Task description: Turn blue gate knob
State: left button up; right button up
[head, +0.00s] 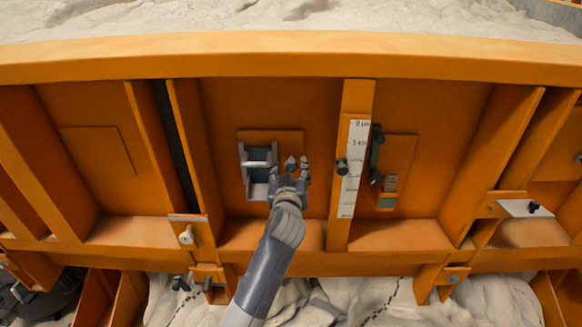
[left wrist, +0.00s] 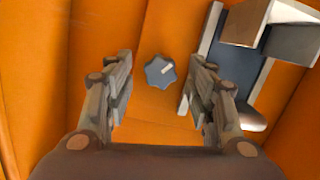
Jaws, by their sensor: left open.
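The blue-grey gate knob (left wrist: 161,71) is a small lobed knob with a pale mark on the orange panel. In the left wrist view it lies between and beyond the two fingers of my open left gripper (left wrist: 163,88), with no finger seen touching it. In the head view the knob (head: 291,163) shows just above my left gripper (head: 288,174), partly close to the fingers. A grey metal gate bracket (head: 259,160) is to the left of the knob; it also shows in the left wrist view (left wrist: 271,25), beside the right-hand finger. My right gripper is not in view.
Orange ribs stand on both sides. The pale sand bed (head: 290,18) is above the orange rim.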

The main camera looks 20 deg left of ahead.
pick_arm(q)
jog(key=shift+w+a, duration=0.15)
jog(key=shift+w, duration=0.45)
jog(key=shift+c, duration=0.5)
jog(key=c, duration=1)
